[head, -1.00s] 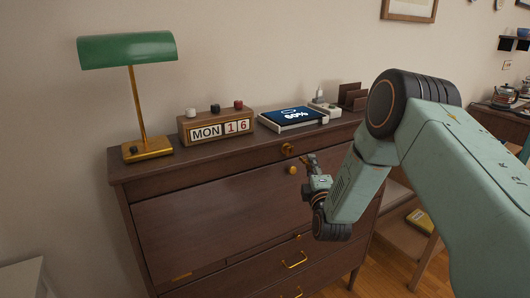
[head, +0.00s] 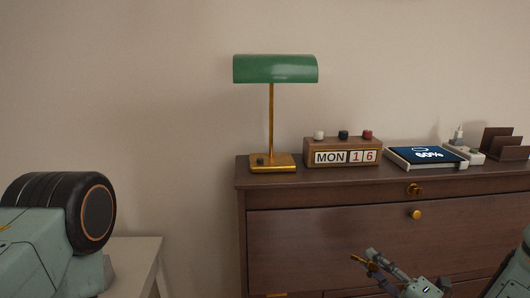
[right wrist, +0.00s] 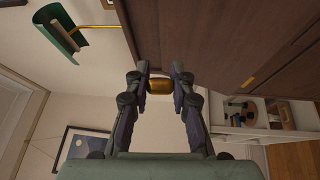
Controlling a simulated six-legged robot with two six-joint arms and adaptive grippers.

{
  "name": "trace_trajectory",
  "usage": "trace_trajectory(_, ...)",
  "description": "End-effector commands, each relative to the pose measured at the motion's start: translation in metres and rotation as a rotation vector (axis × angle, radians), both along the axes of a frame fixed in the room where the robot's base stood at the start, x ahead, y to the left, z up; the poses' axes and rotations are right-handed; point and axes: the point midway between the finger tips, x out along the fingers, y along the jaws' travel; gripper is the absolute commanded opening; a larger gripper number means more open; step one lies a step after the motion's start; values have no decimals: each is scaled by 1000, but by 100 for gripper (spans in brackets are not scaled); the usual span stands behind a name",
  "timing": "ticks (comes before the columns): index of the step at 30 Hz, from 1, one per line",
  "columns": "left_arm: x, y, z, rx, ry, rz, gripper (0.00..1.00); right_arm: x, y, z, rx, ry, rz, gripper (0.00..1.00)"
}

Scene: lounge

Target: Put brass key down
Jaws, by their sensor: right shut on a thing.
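My right gripper (head: 370,260) is low in the head view, in front of the dark wooden desk. It is shut on a small brass thing, taken to be the brass key (head: 358,260), which shows as a thin golden piece at the fingertips. In the right wrist view the fingers (right wrist: 159,84) hold a short brass piece (right wrist: 159,87) between their tips; most of its shape is hidden. My left gripper is not in view; only a link of my left arm shows at the left edge of the head view.
On top stand a green lamp (head: 275,70), a calendar block (head: 342,152), a tablet (head: 425,156) and a dark holder (head: 502,145). A pale side table (head: 135,255) stands left.

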Motion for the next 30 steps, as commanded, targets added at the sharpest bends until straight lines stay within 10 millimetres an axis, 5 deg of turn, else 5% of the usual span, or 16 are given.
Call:
trace_trajectory(7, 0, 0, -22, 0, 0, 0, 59, -72, 46, -21, 4, 0, 274, 0)
trace_trajectory(13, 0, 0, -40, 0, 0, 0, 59, -121, 65, -32, 4, -2, 420, 0)
trace_trajectory(30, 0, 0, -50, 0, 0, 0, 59, -127, 59, -44, 0, -1, 405, 0)
